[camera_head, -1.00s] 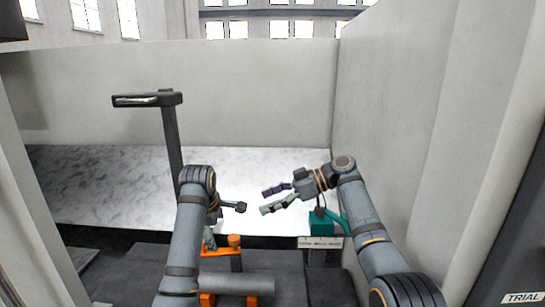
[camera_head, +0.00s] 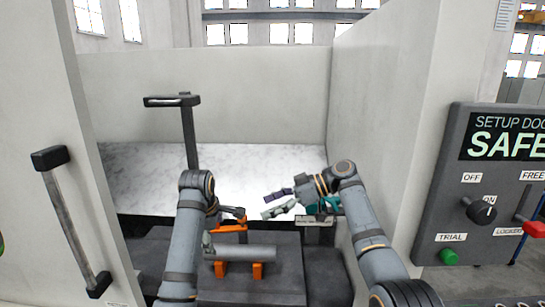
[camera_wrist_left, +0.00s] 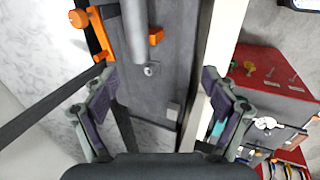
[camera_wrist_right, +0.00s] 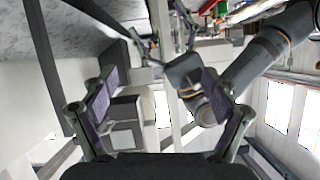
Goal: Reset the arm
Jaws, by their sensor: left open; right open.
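My left gripper (camera_head: 233,213) is in the middle of the head view, just above the orange fixture and grey cylinder. In the left wrist view its two fingers (camera_wrist_left: 162,95) are spread wide with nothing between them. My right gripper (camera_head: 272,203) is to the right of it and points left over the front edge of the marble surface. In the right wrist view its fingers (camera_wrist_right: 155,92) are apart and empty. The two grippers are apart from each other. Part of the left gripper is hidden behind its own arm in the head view.
A grey cylinder (camera_head: 245,252) lies on orange supports (camera_head: 221,270). A teal part (camera_head: 328,204) sits behind the right gripper. A dark post with a handle (camera_head: 187,130) rises at left. A panel (camera_head: 455,190) stands right, a door handle (camera_head: 72,220) left. The marble surface (camera_head: 140,175) is mostly clear.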

